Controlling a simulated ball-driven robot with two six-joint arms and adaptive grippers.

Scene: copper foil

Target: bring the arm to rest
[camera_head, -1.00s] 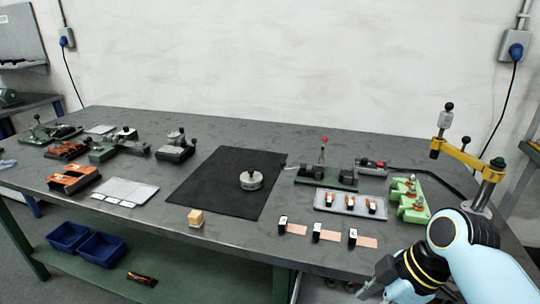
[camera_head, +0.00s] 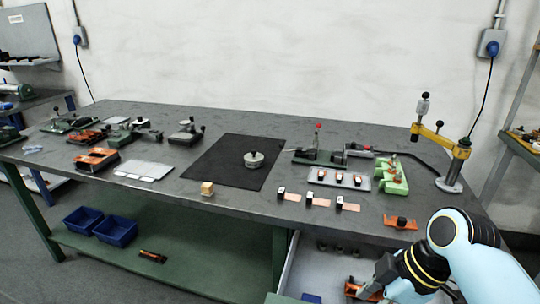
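My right arm, pale blue with black and yellow bands, comes in from the lower right. Its gripper (camera_head: 378,281) hangs in front of the bench's front edge, low and clear of the bench top. The fingers are small and dark, and I cannot tell whether they are open or shut. An orange object lies just behind or below the fingers, and I cannot tell if they touch it. My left arm and gripper are not in view. The workbench (camera_head: 225,200) has a dark grey top.
A black mat (camera_head: 215,165) carries a round metal piece (camera_head: 254,159). Copper strips (camera_head: 318,202) with dark clips lie near the front edge. A grey tray (camera_head: 338,179), a green fixture (camera_head: 391,176) and an orange block (camera_head: 400,223) are at the right. A yellow-armed stand (camera_head: 455,165) rises there. Blue bins (camera_head: 115,231) sit below.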

